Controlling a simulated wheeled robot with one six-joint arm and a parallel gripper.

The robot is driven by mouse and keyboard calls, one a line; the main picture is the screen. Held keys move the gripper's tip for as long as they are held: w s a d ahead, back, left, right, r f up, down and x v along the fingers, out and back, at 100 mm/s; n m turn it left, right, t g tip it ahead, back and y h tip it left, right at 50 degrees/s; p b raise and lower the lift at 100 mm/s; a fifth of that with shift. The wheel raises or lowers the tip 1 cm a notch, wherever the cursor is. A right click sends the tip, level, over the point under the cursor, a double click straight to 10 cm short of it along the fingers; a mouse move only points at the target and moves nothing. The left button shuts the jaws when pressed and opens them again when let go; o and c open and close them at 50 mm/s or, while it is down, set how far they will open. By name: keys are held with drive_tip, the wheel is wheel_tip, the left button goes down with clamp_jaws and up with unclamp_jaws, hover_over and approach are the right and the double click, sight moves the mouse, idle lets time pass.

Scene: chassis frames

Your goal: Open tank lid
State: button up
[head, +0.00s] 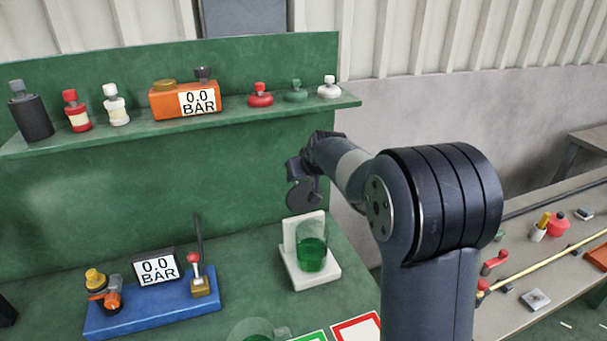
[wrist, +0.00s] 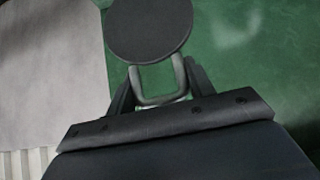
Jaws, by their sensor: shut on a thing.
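The tank (head: 312,256) is a clear cup with green liquid. It stands upright on a white base with a white back plate, on the green bench, and its top looks uncovered in the head view. My gripper (head: 300,172) is above the tank, shut on the lid (head: 302,195), a dark round disc held tilted. In the wrist view the lid (wrist: 149,28) sits beyond the fingers of my gripper (wrist: 156,82), with its grey loop handle (wrist: 158,98) between them. The lid looks apart from the tank. How far it is above the tank is hard to tell.
A green shelf (head: 215,112) with bottles, an orange gauge and small caps runs along the back panel. A blue block (head: 150,312) with a gauge and valves is on the bench at left. Red and green framed cards (head: 357,329) lie in front. A side table (head: 530,255) holds tools.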

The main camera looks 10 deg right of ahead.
drive_tip(key=o, duration=1.4)
drive_tip(key=shift+c, duration=0.2)
drive_tip(key=b+v, duration=0.2)
drive_tip(key=v, duration=0.8)
drive_tip(key=shift+s+r, duration=0.2)
drive_tip(key=shift+r, duration=0.05)
drive_tip(key=shift+c, duration=0.3)
